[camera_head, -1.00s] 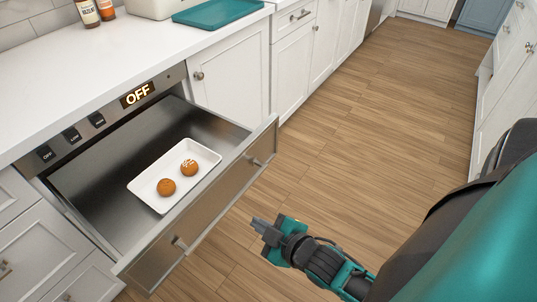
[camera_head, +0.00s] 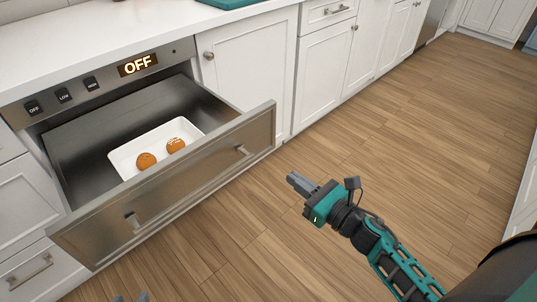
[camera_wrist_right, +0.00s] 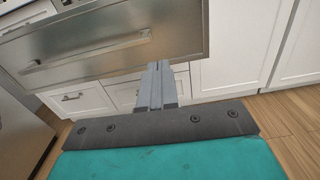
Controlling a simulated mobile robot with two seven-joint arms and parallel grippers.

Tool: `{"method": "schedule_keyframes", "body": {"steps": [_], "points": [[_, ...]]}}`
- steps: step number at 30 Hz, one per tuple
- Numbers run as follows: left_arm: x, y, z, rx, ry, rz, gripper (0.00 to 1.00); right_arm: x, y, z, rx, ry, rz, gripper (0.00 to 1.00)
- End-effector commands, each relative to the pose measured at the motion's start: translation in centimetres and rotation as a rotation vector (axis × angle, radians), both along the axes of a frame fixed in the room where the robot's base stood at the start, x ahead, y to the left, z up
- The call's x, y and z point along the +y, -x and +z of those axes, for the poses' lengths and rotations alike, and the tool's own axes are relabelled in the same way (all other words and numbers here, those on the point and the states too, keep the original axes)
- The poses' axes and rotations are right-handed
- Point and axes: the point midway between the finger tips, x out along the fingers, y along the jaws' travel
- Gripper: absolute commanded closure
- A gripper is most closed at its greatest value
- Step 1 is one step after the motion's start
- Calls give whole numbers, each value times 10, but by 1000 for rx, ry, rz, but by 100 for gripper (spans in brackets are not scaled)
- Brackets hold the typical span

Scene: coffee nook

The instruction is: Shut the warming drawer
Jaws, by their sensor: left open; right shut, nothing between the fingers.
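The steel warming drawer (camera_head: 185,180) stands pulled out from under the counter in the head view. A white tray (camera_head: 119,160) with two round brown buns (camera_head: 146,160) lies inside it. My right gripper (camera_head: 291,179) is shut and empty, in front of the drawer's right end and apart from it in the head view. In the right wrist view the drawer front (camera_wrist_right: 180,35) and its bar handle lie beyond the shut fingers (camera_wrist_right: 155,68). Only the tips of my left gripper (camera_head: 132,298) show at the bottom edge; they are apart, below the drawer front.
The control panel (camera_head: 100,79) above the drawer reads OFF and has several buttons. White cabinets (camera_head: 245,60) flank the drawer under the white counter (camera_head: 120,30). The wooden floor (camera_head: 400,130) to the right is clear.

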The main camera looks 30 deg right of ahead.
Motion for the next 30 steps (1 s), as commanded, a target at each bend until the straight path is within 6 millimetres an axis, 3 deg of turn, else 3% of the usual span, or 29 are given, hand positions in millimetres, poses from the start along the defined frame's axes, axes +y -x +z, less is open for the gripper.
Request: {"method": "schedule_keyframes", "body": {"steps": [7,21,30], "points": [[1,-2,2,-9,-3,-2,57,5,-19,0,-15,35,7,100],[3,0,-4,-1,-7,-4,57,34,-106,0,-13,30,5,100],[2,2,-7,3,-6,-2,57,43,-132,0,-11,30,6,100]]}}
